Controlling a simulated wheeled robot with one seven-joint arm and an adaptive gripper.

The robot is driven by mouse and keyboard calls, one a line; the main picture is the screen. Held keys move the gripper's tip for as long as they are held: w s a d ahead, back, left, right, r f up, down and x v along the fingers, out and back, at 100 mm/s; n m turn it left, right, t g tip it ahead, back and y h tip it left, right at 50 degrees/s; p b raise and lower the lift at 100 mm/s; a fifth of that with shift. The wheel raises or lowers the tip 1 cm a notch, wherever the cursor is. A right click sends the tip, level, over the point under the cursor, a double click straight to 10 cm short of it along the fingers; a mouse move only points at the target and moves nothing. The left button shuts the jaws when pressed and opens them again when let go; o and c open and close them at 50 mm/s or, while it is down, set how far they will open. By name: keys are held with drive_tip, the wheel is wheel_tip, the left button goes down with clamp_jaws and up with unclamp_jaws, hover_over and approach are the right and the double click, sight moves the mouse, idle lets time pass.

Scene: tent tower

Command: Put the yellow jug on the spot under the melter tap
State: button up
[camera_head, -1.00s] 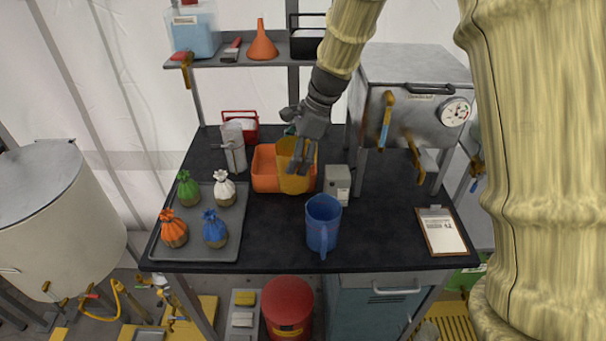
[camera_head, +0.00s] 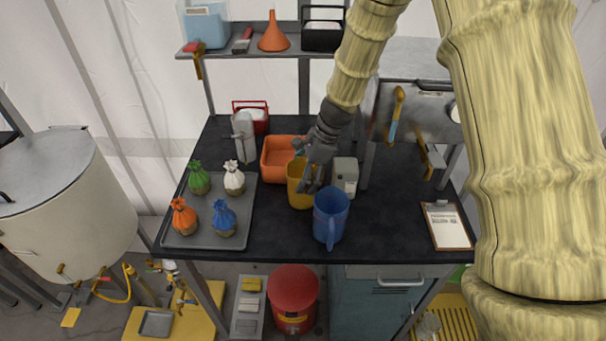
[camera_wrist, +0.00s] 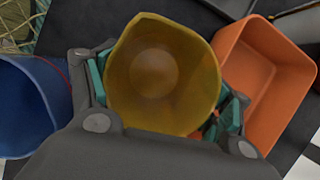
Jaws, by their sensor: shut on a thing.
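The yellow jug (camera_head: 297,190) is in my gripper (camera_head: 318,172), between the orange bin and the blue jug in the head view. In the wrist view the jug (camera_wrist: 160,75) is seen from above, open and empty, with the teal finger pads on both sides of it. Whether its base touches the table cannot be told. The melter (camera_head: 425,105) is the metal box at the back right, with an orange-handled lever (camera_head: 395,115) on its front. A second orange-brown part (camera_head: 424,152), perhaps the tap, hangs lower on it. The spot underneath is not clearly visible.
A blue jug (camera_head: 330,215) and a grey box (camera_head: 345,176) stand close to the yellow jug. An orange bin (camera_head: 280,160) is behind it. A tray (camera_head: 185,240) with tied bags is at left, a clipboard (camera_head: 446,226) at right. The tabletop (camera_head: 390,210) before the melter is clear.

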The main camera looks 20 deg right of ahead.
drive_tip(key=shift+f, duration=0.25)
drive_tip(key=o, duration=1.1)
drive_tip(key=shift+c, duration=0.2)
